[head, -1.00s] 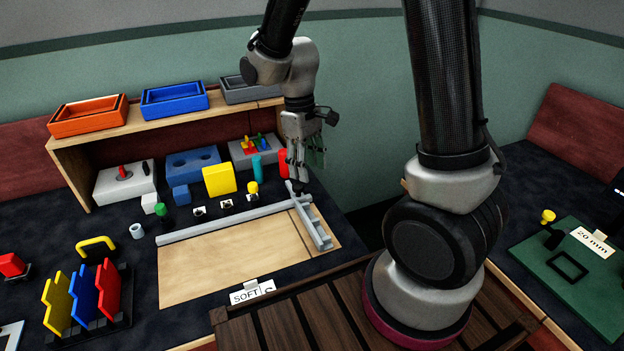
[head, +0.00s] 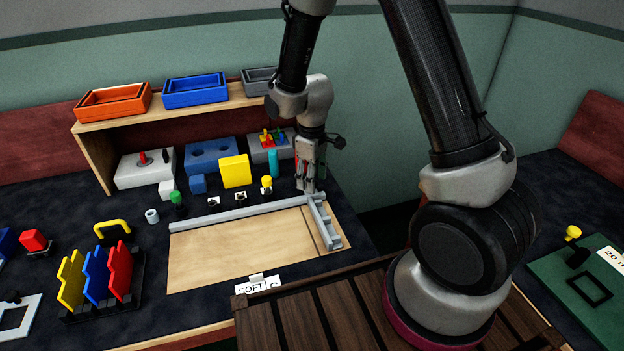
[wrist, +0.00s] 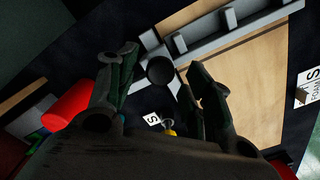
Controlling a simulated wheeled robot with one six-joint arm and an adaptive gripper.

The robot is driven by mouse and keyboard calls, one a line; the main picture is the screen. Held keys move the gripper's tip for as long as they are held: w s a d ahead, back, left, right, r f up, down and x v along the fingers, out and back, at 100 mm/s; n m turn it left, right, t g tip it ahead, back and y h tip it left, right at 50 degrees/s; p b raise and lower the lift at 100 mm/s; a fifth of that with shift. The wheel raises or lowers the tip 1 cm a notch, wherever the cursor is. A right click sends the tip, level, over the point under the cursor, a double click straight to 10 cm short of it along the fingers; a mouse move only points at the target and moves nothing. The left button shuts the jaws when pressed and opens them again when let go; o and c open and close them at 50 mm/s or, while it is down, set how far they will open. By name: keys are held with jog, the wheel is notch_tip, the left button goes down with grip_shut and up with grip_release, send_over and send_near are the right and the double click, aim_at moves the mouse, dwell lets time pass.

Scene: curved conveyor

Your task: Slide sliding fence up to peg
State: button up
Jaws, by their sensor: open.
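The sliding fence (head: 326,226) is a light grey bar with short cross tabs, lying across the right part of a light wooden board (head: 240,250). Its tabbed bar also shows at the top of the wrist view (wrist: 235,35). My gripper (head: 309,187) points down at the fence's far end. In the wrist view, my gripper's fingers (wrist: 163,66) are apart, with a black round knob (wrist: 160,70) between their tips. I cannot tell whether they touch it. The knob is hidden by my gripper in the head view. I cannot make out which thing is the peg.
A long grey rail (head: 240,212) runs along the board's back edge. Behind it stand a yellow-topped peg-like piece (head: 266,185), a yellow block (head: 235,171) and a teal cylinder (head: 273,164). A red cylinder (wrist: 68,108) lies near the left finger. The board's middle is clear.

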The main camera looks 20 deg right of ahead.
jog(key=shift+f, duration=0.5)
grip_shut()
jog(key=a, duration=0.9)
jog(key=shift+a+r, duration=0.1)
jog(key=shift+a, duration=0.1)
grip_release()
notch_tip(320, 180, up, 12)
